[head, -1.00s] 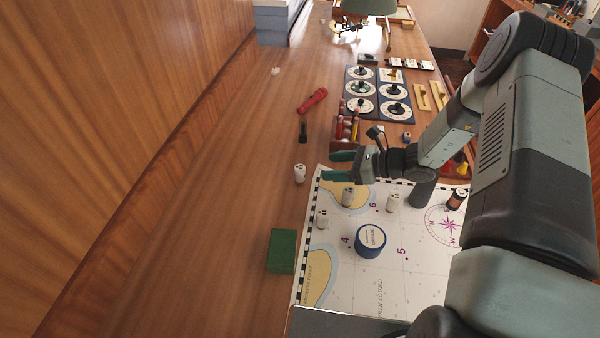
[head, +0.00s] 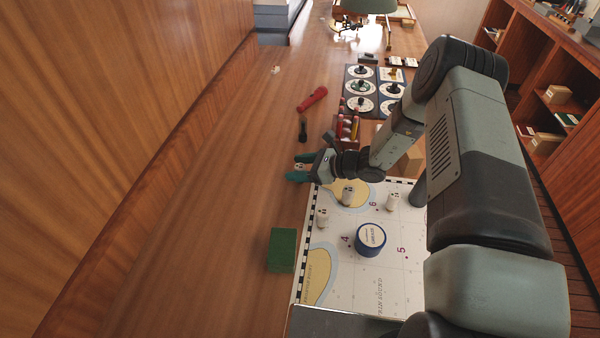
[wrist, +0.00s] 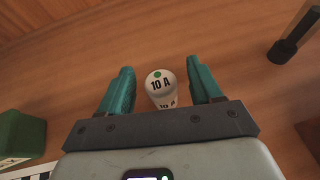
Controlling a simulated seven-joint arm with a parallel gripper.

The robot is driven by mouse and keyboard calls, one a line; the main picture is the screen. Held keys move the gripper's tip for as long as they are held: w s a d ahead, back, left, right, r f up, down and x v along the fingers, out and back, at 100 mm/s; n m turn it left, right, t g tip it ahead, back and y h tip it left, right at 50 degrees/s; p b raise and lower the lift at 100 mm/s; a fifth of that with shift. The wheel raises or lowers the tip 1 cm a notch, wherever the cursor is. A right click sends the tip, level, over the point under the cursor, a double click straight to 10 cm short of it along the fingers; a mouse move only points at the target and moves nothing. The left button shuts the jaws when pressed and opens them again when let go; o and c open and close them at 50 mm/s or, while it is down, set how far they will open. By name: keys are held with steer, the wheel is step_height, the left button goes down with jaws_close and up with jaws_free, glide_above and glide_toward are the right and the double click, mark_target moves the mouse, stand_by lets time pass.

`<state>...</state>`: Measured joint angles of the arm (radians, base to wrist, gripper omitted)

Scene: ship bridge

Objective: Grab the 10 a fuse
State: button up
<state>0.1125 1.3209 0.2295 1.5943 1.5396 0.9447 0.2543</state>
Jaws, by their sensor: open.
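The 10 A fuse (wrist: 161,86) is a white cylinder with a green dot and "10 A" on its top, standing upright on the wooden desk in the wrist view. My gripper (wrist: 161,88) is open, with one teal finger on each side of the fuse and a gap on both sides. In the head view my gripper (head: 299,167) is at the left edge of the chart, and the fuse (head: 299,167) shows only in part between the fingers.
Other white fuses (head: 347,196) stand on the chart (head: 330,240) near a blue-rimmed round tin (head: 370,239). A green box (head: 282,250) stands left of the chart.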

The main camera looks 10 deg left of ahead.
steer(key=shift+c, duration=0.4)
steer(key=c, duration=1)
steer(key=shift+o, duration=0.2)
steer(key=shift+r, duration=0.15)
